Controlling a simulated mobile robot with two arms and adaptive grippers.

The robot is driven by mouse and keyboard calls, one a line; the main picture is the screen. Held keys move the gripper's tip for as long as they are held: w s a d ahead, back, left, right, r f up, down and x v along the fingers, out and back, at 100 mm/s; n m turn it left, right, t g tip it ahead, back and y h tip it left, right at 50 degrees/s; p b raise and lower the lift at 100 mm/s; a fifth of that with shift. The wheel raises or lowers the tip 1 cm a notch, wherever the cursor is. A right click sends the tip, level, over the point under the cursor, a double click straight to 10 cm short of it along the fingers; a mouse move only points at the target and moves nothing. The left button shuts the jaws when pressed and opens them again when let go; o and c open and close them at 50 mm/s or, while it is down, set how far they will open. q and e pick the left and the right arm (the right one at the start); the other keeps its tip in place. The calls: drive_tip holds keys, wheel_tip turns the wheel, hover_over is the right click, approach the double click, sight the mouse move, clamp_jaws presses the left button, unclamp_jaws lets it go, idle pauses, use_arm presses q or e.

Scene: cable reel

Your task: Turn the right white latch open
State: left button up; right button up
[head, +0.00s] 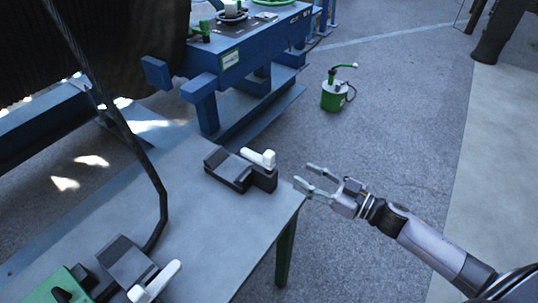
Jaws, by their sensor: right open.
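The right white latch (262,158) is a short white lever on a dark block (232,170) near the table's far right corner. A second white latch (155,281) sits on another dark block (126,262) at the lower left. My right gripper (303,178) comes in from the right with its fingers apart and empty. It is just right of the right latch's block, by the table corner, and appears apart from the latch. My left gripper is not in view.
The grey table (205,225) is bare between the two blocks. A black cable (150,170) runs down to the near block. A blue machine frame (235,60) stands behind. A green and white canister (334,95) stands on open floor at the back right.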

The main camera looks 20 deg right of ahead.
sight(273, 159)
drive_tip(key=p+x, duration=0.1)
drive_tip(key=x, duration=1.1)
drive_tip(key=shift+w+a+p, duration=0.2)
drive_tip(key=shift+w+p, duration=0.15)
drive_tip(key=shift+p, duration=0.05)
drive_tip(key=shift+c, duration=0.3)
drive_tip(key=shift+f, duration=0.1)
clamp_jaws()
